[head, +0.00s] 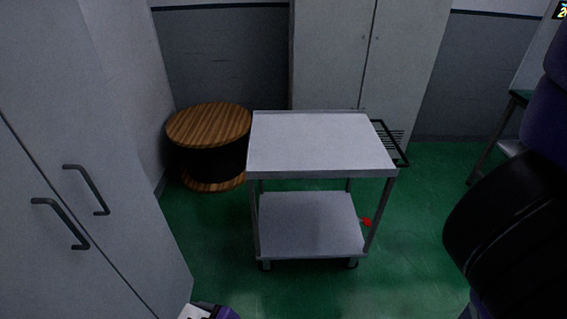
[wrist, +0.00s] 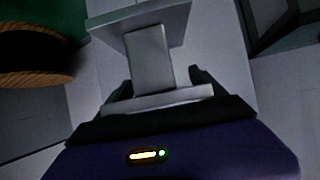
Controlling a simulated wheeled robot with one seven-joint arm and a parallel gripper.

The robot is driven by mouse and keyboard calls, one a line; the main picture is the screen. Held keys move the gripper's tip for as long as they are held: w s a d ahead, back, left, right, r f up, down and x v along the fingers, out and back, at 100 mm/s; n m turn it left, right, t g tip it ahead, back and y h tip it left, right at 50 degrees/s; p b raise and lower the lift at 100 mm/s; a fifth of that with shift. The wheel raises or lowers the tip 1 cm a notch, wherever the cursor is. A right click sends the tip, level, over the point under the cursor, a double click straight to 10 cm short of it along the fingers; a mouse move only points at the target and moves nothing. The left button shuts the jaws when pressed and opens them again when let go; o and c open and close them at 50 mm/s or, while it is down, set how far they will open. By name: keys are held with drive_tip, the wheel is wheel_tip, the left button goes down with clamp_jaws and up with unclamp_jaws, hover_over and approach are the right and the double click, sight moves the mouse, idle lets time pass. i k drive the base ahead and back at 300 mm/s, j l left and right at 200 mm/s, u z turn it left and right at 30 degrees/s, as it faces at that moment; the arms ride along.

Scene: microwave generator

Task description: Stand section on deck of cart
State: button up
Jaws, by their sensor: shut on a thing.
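A grey metal section (wrist: 150,58) shows in the wrist view, with a wide flange at the far end, a narrower web, and another flange close to my gripper. My gripper (wrist: 160,82) is shut on it, with a dark finger on each side. The cart (head: 320,145) stands in the middle of the head view. Its light grey top deck is bare, and its lower shelf (head: 308,222) is also empty. The section is held apart from the cart. I cannot clearly make out the section in the head view.
A wooden cable spool (head: 208,125) stands left of the cart. Tall grey cabinets stand at the left (head: 70,150) and behind the cart (head: 365,60). A black handle rack (head: 392,143) sticks out from the cart's right side.

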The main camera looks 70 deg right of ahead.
sight(335, 138)
drive_tip(key=z, duration=1.7)
